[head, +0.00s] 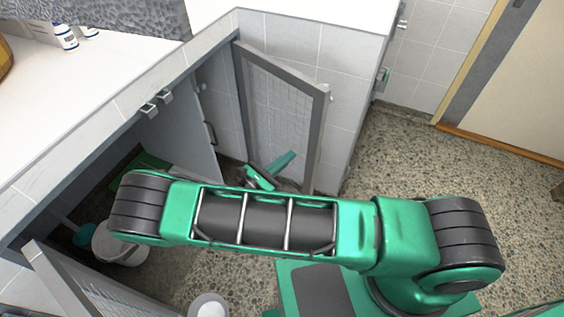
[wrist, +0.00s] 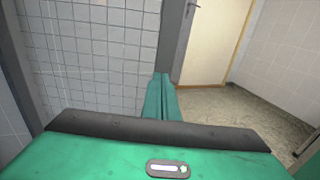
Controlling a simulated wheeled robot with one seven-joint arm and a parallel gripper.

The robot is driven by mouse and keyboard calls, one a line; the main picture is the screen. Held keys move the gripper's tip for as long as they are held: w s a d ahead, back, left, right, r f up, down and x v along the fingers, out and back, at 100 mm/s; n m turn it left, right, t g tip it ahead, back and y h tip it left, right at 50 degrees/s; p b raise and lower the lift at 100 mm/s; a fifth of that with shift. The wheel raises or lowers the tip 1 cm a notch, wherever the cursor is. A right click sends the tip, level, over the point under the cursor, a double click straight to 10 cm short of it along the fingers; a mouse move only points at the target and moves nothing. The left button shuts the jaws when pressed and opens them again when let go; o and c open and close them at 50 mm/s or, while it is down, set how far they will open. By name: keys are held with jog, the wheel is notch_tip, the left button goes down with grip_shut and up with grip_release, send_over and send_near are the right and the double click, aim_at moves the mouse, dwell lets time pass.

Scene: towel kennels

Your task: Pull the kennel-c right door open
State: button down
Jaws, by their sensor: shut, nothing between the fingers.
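The right door (head: 283,112), a mesh panel in a grey frame, stands swung out from the kennel front in the head view. Its far upright edge is at the cabinet corner, and its free edge is nearer me. My gripper (head: 286,160) is low beside the door's left, inner face, with its teal fingers pointing toward the mesh. The fingers are together and hold nothing; they also show closed in the wrist view (wrist: 160,92). A mesh panel in the wrist view (wrist: 95,50) fills the left side. I cannot tell whether the fingertips touch the door. My arm hides part of the opening.
Another mesh door (head: 95,290) stands open at the lower left. A grey panel with a dark handle (head: 180,135) is inside the opening. A pale round container (head: 120,246) and a white cup (head: 208,306) are low at left.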

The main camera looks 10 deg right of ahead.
aim_at(310, 139)
jog(key=x, duration=0.8)
jog(key=shift+w+d, duration=0.2)
jog(key=shift+d, duration=0.1)
jog(key=shift+w, duration=0.1)
